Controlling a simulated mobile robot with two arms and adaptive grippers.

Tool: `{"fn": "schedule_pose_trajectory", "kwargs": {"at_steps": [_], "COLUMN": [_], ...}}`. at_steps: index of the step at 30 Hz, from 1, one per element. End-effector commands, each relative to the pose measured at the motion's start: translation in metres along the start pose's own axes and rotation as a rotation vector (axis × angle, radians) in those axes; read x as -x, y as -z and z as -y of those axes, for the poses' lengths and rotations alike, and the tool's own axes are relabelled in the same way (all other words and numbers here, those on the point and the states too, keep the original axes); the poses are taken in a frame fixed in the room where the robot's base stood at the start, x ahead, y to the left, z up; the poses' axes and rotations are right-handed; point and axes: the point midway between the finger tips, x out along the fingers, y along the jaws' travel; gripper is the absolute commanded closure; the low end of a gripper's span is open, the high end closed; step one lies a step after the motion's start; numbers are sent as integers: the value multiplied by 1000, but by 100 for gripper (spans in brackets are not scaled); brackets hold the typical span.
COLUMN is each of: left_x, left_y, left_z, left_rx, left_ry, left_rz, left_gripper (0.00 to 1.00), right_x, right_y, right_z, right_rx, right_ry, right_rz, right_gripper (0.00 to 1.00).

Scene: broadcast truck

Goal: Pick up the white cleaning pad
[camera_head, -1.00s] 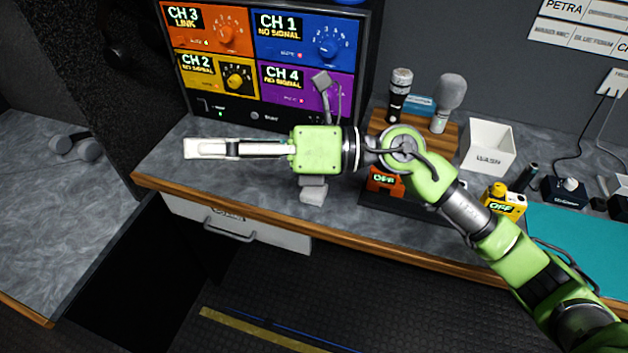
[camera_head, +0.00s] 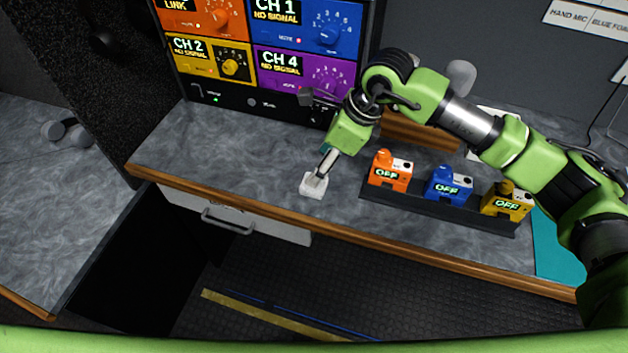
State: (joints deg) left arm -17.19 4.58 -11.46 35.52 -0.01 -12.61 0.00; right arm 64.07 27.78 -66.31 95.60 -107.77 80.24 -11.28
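The white cleaning pad (camera_head: 309,191) is a small white block on the grey counter, near its front edge. My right gripper (camera_head: 318,180) comes down from above right, and its fingertips are at the pad, overlapping it in the picture. The fingers are seen nearly edge-on and partly hide the pad, so I cannot tell if they are open or shut, or touching it. My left gripper is not in view.
A rack with coloured channel panels (camera_head: 262,45) stands behind. To the right, orange (camera_head: 389,171), blue (camera_head: 447,187) and yellow (camera_head: 505,204) units marked OFF sit in a dark tray. A drawer (camera_head: 235,216) is below the wooden front edge. The counter left of the pad is clear.

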Motion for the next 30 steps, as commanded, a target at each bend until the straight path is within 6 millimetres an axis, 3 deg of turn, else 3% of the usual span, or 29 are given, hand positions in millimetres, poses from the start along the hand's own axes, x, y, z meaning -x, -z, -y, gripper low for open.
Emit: {"fn": "schedule_pose_trajectory", "kwargs": {"at_steps": [8, 13, 18, 26, 30], "left_x": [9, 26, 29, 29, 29], "left_y": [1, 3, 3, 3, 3], "left_z": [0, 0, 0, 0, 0], "left_rx": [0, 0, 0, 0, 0], "left_ry": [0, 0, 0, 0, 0], "left_rz": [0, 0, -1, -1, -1], "left_gripper": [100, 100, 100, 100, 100], "right_x": [-22, -45, -67, -71, -71], "right_y": [0, 0, 0, 1, 1], "right_z": [-2, -5, -4, -3, -3], "right_rx": [-1, -2, -1, 0, 0], "right_ry": [-2, -5, -2, 0, 0], "right_rz": [0, -1, 2, 2, 2], "right_gripper": [42, 42, 42, 42, 75]}}
